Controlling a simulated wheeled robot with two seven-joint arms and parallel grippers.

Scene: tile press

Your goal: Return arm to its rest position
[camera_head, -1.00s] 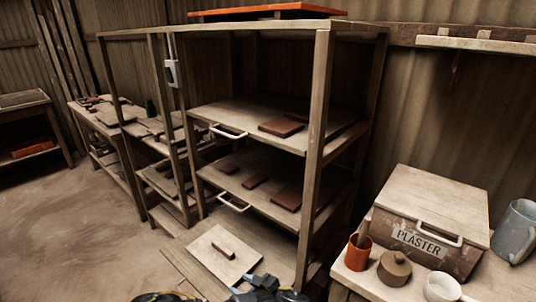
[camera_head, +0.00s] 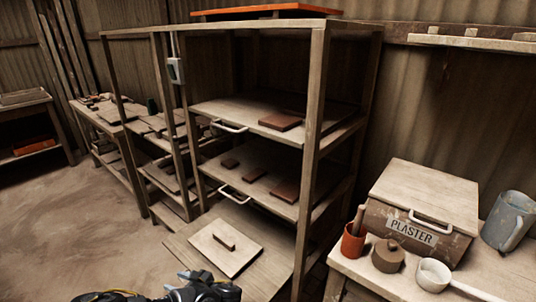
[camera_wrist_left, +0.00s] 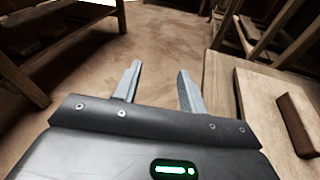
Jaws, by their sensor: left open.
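My left gripper (camera_wrist_left: 157,90) is open and empty in the left wrist view, its two grey fingers apart over the dusty floor. In the head view its dark top (camera_head: 200,288) shows at the bottom edge, below a pale square board (camera_head: 225,262). A brown bar (camera_head: 224,241) lies on that board. In the left wrist view the board (camera_wrist_left: 262,110) and bar (camera_wrist_left: 298,125) are to the right of the fingers, not touching them. My right gripper is not in view.
A wooden rack (camera_head: 313,150) with pull-out shelves holding brown tiles (camera_head: 280,121) stands ahead. At right, a table (camera_head: 360,275) bears a plaster box (camera_head: 430,190), an orange cup (camera_head: 352,243), a lidded pot (camera_head: 388,256) and a white ladle (camera_head: 433,275). Floor at left (camera_head: 70,210) is clear.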

